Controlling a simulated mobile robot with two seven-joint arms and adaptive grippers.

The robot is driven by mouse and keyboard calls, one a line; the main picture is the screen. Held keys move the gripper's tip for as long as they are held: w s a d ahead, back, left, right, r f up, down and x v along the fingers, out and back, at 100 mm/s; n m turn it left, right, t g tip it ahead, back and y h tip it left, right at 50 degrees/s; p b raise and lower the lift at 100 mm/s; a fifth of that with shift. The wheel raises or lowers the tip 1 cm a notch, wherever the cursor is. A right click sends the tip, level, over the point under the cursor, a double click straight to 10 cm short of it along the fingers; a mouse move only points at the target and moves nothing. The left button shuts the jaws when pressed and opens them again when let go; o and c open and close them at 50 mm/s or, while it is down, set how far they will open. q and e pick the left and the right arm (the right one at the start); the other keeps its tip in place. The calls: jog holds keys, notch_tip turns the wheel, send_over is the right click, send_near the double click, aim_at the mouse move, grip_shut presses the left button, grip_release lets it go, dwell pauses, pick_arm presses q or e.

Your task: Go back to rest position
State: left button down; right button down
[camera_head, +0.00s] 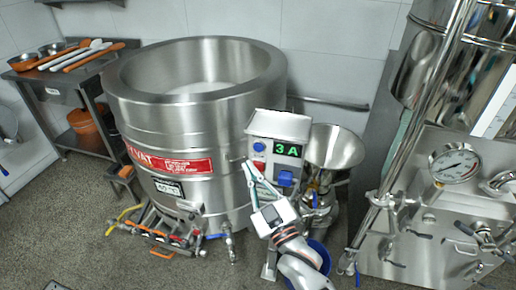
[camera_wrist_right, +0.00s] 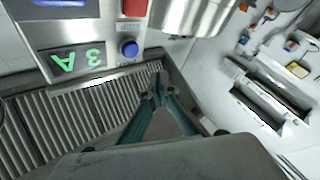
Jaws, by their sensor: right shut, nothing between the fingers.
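My right gripper (camera_head: 252,170) is shut and empty, its two teal fingers meeting at the tips. In the head view it is in front of the lower left part of the grey control box (camera_head: 262,125). In the right wrist view the closed fingertips (camera_wrist_right: 160,88) are below the box, which shows a green "3 A" display (camera_wrist_right: 77,62) and a blue button (camera_wrist_right: 130,49). I cannot tell whether the tips touch the box. My right arm comes up from the bottom of the head view. My left gripper is not in view.
A large steel kettle (camera_head: 155,105) stands at left behind the gripper. A steel funnel (camera_head: 335,147) sits right of the box. Steel equipment with a pressure gauge (camera_head: 455,163) fills the right side. A utensil table (camera_head: 75,75) stands far left.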

jog(key=s+d+f+m+g+h, duration=0.2)
jog(key=s+d+f, duration=0.4)
jog(key=f, duration=0.3)
jog(key=s+d+f+m+g+h, duration=0.2)
jog(key=s+d+f+g, duration=0.1)
jog(key=s+d+f, duration=0.4)
jog(key=s+d+f+m+g+h, duration=0.2)
jog(key=s+d+f, duration=0.5)
jog(key=f, duration=0.6)
jog(key=shift+s+f+g, duration=0.2)
jog(key=shift+s+g, duration=0.6)
jog(key=shift+s, duration=0.2)
